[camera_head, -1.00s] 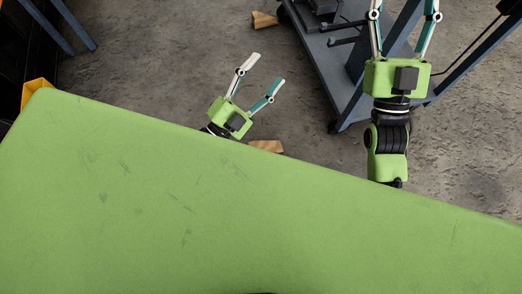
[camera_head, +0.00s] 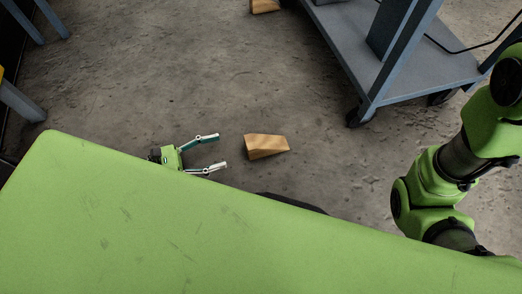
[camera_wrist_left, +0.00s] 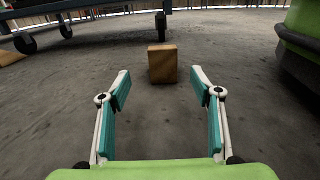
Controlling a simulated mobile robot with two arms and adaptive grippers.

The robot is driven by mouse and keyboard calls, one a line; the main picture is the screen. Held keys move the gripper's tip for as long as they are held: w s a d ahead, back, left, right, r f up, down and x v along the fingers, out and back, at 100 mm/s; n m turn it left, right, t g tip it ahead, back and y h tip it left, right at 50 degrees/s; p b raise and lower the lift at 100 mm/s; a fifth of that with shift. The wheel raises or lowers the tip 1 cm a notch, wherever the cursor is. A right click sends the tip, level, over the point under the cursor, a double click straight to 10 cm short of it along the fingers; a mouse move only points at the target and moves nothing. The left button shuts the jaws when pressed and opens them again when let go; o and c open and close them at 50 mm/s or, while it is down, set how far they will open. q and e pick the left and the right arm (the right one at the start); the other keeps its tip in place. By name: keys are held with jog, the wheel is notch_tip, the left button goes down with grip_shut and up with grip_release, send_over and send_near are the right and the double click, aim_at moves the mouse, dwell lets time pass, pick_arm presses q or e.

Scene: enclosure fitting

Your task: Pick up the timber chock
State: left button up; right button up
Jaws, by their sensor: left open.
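The timber chock (camera_head: 266,147), a light brown wooden wedge, lies on the concrete floor. My left gripper (camera_head: 221,151) is low by the floor to its left, fingers pointing at it, open and empty. A gap separates the fingertips from the chock. In the left wrist view the chock (camera_wrist_left: 162,64) is straight ahead, beyond and between the two open fingertips (camera_wrist_left: 160,85). My right arm comes in at the right edge of the head view, but its gripper is out of the picture.
A second wooden piece (camera_head: 264,6) lies at the top edge of the head view. A grey-blue wheeled trolley (camera_head: 410,85) stands at the upper right. The floor between my left gripper and the chock is clear. My green base fills the foreground.

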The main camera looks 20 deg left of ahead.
pick_arm(q)
jog(key=b, duration=0.2)
send_near(259, 141)
jog(key=x, duration=0.4)
jog(key=shift+w+f, duration=0.25)
jog(key=shift+f, duration=0.05)
jog(key=b+x, duration=0.2)
jog(key=x, duration=0.2)
jog(key=shift+d+r, duration=0.1)
jog(key=shift+d, duration=0.25)
jog(key=shift+w+d+r, duration=0.15)
jog(key=shift+w+d, duration=0.1)
jog(key=shift+d, duration=0.1)
jog(key=c, duration=1.4)
